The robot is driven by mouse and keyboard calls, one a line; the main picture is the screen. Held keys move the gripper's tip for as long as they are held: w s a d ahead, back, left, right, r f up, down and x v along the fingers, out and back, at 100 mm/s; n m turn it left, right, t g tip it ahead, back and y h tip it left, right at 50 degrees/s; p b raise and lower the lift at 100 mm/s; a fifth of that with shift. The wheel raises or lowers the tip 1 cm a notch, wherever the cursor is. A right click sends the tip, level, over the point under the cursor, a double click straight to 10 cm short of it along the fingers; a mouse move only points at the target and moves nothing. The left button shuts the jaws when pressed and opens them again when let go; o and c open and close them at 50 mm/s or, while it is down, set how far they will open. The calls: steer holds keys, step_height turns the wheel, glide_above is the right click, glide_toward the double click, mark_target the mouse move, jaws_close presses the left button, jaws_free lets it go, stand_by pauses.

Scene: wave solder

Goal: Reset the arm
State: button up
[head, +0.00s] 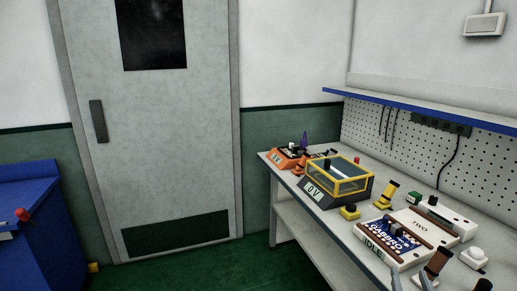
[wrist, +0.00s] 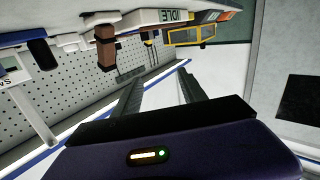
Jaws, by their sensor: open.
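My gripper (wrist: 160,88) shows in the wrist view, with its two dark fingers spread apart and nothing between them. Past the fingers are the pegboard, a pale wall and the blue shelf edge. The fingers appear apart from everything on the bench.
A yellow-framed clear box (head: 338,178) and an orange device (head: 285,159) stand farther along the bench. A yellow-and-black tool (head: 385,196) and a brown upright piece (head: 438,262) stand near the machine. A blue shelf (head: 430,108) overhangs the bench. Green floor (head: 190,271) is clear before the door.

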steer(key=s+a+n+y, duration=0.1)
steer(key=s+a, duration=0.4)
steer(key=s, duration=0.9)
steer(key=s+a+f+n+g+y, duration=0.1)
steer(key=s+a, duration=0.4)
steer(key=s, duration=0.9)
steer(key=s+a+n+g+y, duration=0.1)
steer(key=s+a+y, duration=0.2)
steer(key=s, duration=1.2)
steer(key=a+p, duration=0.1)
steer(key=a, duration=0.2)
steer(key=shift+f, duration=0.3)
